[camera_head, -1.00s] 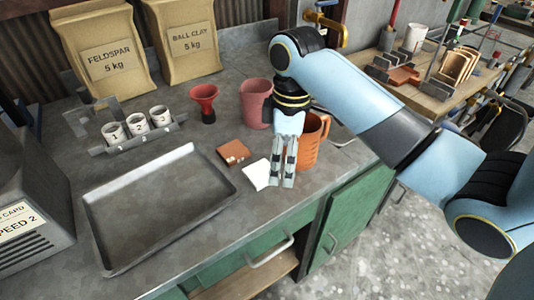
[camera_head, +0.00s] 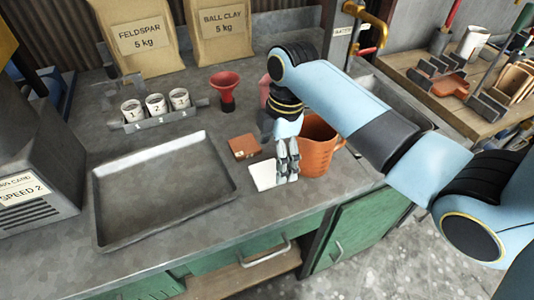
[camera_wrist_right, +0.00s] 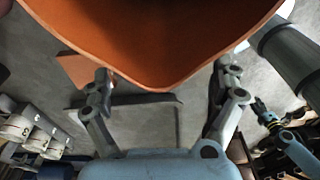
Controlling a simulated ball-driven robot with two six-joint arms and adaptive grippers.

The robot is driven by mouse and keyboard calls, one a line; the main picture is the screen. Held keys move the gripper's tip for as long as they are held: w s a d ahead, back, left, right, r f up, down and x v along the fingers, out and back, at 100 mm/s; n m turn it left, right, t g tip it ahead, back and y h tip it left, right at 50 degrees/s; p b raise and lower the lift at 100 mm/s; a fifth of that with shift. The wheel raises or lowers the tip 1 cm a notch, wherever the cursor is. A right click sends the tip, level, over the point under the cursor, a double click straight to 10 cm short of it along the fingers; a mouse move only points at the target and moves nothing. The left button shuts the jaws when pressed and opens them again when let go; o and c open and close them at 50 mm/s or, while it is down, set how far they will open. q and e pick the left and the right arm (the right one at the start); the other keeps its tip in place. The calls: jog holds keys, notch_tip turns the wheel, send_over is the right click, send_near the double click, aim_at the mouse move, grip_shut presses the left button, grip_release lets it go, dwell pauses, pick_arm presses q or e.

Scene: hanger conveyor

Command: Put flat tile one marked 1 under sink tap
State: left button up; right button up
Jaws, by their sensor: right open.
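A white flat tile (camera_head: 264,175) and a brown tile (camera_head: 242,147) lie close together on the grey counter, right of the tray. I cannot read a 1 on either. My right gripper (camera_head: 288,178) points down over the white tile's right edge, beside the orange jug (camera_head: 321,150). Its fingers are apart and empty in the right wrist view (camera_wrist_right: 163,80), where the jug fills the top. Whether it touches the tile I cannot tell.
An empty metal tray (camera_head: 100,215) lies left of the tiles. Behind it stand numbered cups (camera_head: 155,105) in a rack and a red funnel (camera_head: 224,90). A pink cup (camera_head: 264,90) is mostly hidden by my right arm. Bags stand at the back.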

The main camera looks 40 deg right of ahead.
aim_at(267, 172)
jog(key=f, duration=0.1)
jog(key=a+f, duration=0.1)
jog(key=f, duration=0.1)
jog(key=w+f, duration=0.1)
jog(key=shift+a+f, duration=0.15)
jog(key=shift+f, duration=0.3)
jog(key=c, duration=1.5)
pick_arm(q)
jog(key=shift+s+d+r, duration=0.1)
jog(key=shift+s+d, duration=0.2)
jog(key=shift+d, duration=0.15)
pick_arm(e)
jog(key=shift+r, duration=0.1)
